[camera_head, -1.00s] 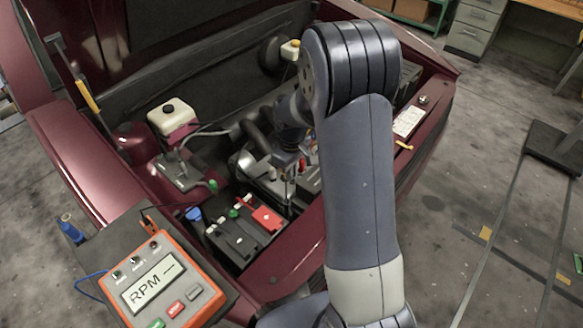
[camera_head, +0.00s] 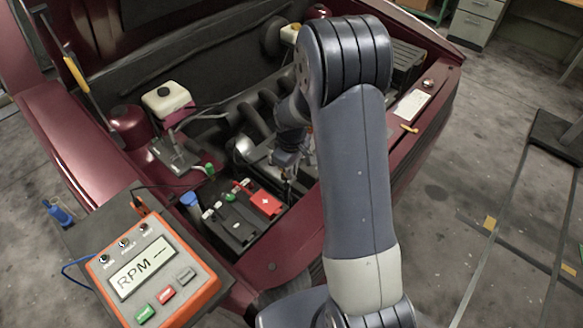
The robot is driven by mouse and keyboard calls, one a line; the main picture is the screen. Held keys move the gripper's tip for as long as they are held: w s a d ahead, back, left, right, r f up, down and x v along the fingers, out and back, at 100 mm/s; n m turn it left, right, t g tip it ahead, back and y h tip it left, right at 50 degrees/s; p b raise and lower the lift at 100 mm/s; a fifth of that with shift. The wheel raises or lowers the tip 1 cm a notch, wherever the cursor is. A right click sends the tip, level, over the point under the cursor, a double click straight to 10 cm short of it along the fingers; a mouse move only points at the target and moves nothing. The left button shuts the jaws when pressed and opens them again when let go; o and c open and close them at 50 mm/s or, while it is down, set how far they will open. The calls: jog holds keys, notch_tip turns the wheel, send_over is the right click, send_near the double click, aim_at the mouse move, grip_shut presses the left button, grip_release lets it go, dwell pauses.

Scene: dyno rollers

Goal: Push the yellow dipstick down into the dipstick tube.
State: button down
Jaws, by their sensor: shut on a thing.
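My gripper (camera_head: 288,166) is small and partly hidden behind my own arm, over the engine bay, just above and right of the battery. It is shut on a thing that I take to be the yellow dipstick. The jaws and arm hide the dipstick, and I make out no yellow part of it. The dipstick tube cannot be told apart from the dark engine parts beneath the gripper, so I cannot tell how deep the dipstick sits.
The battery (camera_head: 232,227) with a red terminal cover (camera_head: 264,201) lies left of the gripper. A white reservoir (camera_head: 167,101) stands at the left. An orange RPM meter (camera_head: 160,273) sits at the front left. The dark red car edge (camera_head: 419,118) borders the bay.

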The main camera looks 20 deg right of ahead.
jog(key=shift+f+b, duration=1.45)
jog(key=shift+f, duration=0.7)
jog(key=c, duration=1.5)
grip_release()
jog(key=shift+o, duration=0.2)
jog(key=shift+r, duration=0.1)
notch_tip(320, 180, up, 11)
jog(key=shift+f, duration=0.2)
jog(key=shift+f, duration=0.1)
